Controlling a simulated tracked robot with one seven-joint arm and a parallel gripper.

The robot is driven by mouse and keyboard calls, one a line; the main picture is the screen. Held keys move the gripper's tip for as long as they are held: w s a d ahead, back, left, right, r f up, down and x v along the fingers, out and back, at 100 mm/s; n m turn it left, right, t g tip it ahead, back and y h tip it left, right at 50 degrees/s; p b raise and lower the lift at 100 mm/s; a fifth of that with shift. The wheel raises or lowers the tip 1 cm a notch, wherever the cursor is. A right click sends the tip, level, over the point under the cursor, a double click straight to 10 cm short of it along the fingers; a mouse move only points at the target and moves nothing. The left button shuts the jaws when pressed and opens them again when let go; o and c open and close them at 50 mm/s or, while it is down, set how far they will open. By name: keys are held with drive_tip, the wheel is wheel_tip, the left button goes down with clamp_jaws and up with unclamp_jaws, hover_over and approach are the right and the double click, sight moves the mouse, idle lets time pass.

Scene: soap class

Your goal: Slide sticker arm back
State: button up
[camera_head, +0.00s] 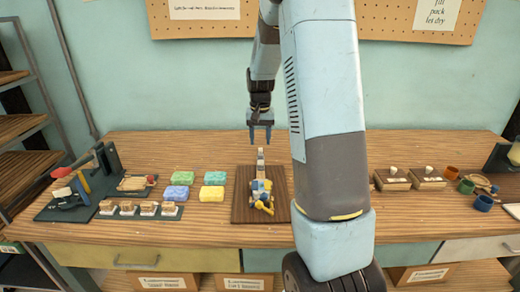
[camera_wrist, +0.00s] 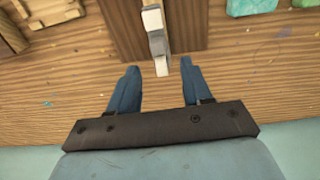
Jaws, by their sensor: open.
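The sticker arm (camera_head: 261,160) is a pale grey and white upright piece at the back of a small device with blue and yellow parts (camera_head: 262,190). The device stands on a dark brown board (camera_head: 242,212) in the middle of the bench. In the wrist view, the arm's grey and white end (camera_wrist: 157,40) lies beyond my fingertips, roughly centred between them. My gripper (camera_head: 260,134) is open and points down behind the device, with blue fingers apart. The device's front is out of the wrist view.
Green, yellow and blue soap bars (camera_head: 183,178) lie left of the board. A dark stand with a red-ended part (camera_head: 85,190) is farther left. Wooden boxes (camera_head: 392,178) and coloured cups (camera_head: 482,203) stand at right. My arm hides bench right of the board.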

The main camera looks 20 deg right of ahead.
wheel_tip(320, 180, up, 7)
idle(0.3)
idle(0.4)
drive_tip(key=s+a+r+n+t, duration=0.1)
drive_tip(key=s+a+r, duration=0.35)
drive_tip(key=s, duration=0.25)
drive_tip(key=s+a+r+n+t, duration=0.1)
drive_tip(key=s+a+r+t, duration=0.15)
drive_tip(key=s+r, duration=0.4)
drive_tip(key=s+a+n+t, duration=0.1)
drive_tip(key=s+a, duration=0.1)
drive_tip(key=s, duration=0.6)
drive_tip(key=s+a+n+t, duration=0.1)
drive_tip(key=s+a+n, duration=0.1)
drive_tip(key=s, duration=0.7)
drive_tip(key=shift+a+r, duration=0.45)
drive_tip(key=shift+a, duration=0.3)
